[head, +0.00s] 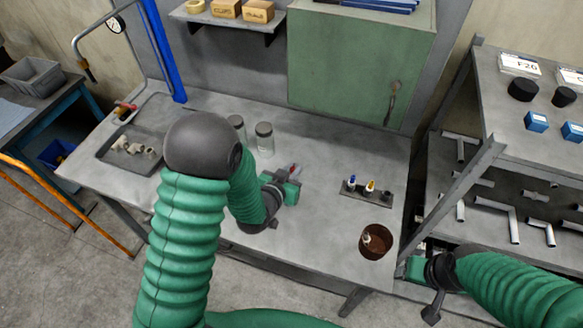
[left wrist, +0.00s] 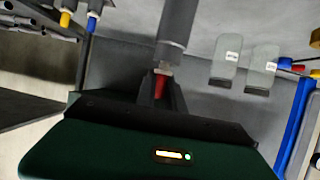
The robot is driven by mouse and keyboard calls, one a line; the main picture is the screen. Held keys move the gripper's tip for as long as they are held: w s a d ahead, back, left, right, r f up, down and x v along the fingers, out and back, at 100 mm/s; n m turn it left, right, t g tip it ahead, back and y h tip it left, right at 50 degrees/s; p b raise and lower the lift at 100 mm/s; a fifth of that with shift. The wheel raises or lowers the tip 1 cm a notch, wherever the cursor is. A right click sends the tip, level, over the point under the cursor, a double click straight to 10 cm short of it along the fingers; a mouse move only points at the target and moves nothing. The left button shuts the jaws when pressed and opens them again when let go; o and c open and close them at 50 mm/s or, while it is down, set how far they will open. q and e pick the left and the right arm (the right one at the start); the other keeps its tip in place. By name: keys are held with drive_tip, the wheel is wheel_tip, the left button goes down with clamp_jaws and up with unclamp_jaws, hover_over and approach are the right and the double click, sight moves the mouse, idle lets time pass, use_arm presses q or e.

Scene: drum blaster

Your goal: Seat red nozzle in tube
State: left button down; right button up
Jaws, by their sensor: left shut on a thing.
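The red nozzle (left wrist: 160,86) is between the dark fingers of my left gripper (left wrist: 161,98) in the left wrist view. The gripper is shut on it. A pale part shows at the nozzle's far end. A grey cylinder that looks like a tube (left wrist: 176,25) lies just beyond, roughly in line with it. I cannot tell whether they touch or whether the nozzle is inside. In the head view my left gripper (head: 292,176) is over the middle of the bench, with a small red patch at its fingers. My right gripper (head: 416,268) is partly visible beside the bench's right end; its fingers are unclear.
A small rack (head: 367,194) with blue and yellow nozzles and a brown round container (head: 376,241) are on the bench's right. Two glass jars (head: 264,138) stand behind my left arm. A tray (head: 132,146) of fittings is at left. A metal shelf (head: 497,140) stands at right.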

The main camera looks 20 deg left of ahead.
use_arm(q)
drive_tip(key=shift+w, duration=0.15)
drive_tip(key=shift+s+r, duration=0.25)
drive_tip(key=shift+r, duration=0.05)
drive_tip(key=shift+f, duration=0.1)
drive_tip(key=shift+w+a+f+b, duration=0.1)
drive_tip(key=shift+a+f+b, duration=0.05)
drive_tip(key=shift+f+b, duration=0.15)
drive_tip(key=shift+r, duration=0.1)
drive_tip(key=c, duration=0.9)
unclamp_jaws()
drive_tip(key=shift+o, duration=0.2)
drive_tip(key=shift+r, duration=0.1)
